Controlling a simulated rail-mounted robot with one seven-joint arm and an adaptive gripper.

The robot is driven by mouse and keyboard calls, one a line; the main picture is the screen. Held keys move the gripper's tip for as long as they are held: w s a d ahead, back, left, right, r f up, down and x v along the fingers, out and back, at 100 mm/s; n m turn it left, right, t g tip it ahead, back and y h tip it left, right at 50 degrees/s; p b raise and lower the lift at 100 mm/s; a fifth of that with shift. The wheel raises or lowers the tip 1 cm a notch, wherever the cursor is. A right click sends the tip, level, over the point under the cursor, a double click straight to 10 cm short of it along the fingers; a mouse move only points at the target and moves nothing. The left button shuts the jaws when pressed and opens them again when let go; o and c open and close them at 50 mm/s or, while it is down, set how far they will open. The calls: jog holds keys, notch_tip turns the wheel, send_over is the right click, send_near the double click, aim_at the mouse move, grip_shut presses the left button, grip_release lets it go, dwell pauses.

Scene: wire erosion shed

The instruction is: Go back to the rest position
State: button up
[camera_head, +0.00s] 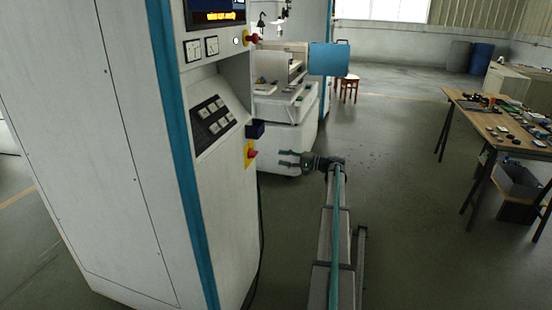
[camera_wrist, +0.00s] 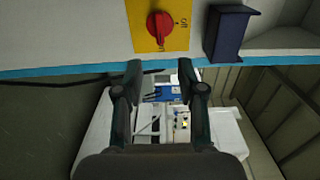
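My gripper (camera_head: 291,160) shows in the head view in front of the machine, close to the lower part of the control cabinet (camera_head: 120,120). In the wrist view my gripper (camera_wrist: 160,80) has its two fingers apart, with nothing between them. A red rotary switch (camera_wrist: 159,25) on a yellow plate sits just past the fingertips in the wrist view. The same red switch (camera_head: 250,153) shows on the cabinet's side in the head view. Whether the fingers touch anything cannot be told, but a gap seems to show.
A dark blue holder (camera_head: 255,129) juts from the cabinet above the switch, and a red button (camera_head: 251,38) sits higher up. A workbench (camera_head: 470,110) with small parts stands at right. A wooden stool (camera_head: 349,86) stands behind. The floor (camera_head: 400,150) between is clear.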

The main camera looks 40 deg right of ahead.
jog(key=shift+s+d, duration=0.15)
jog(key=shift+s, duration=0.1)
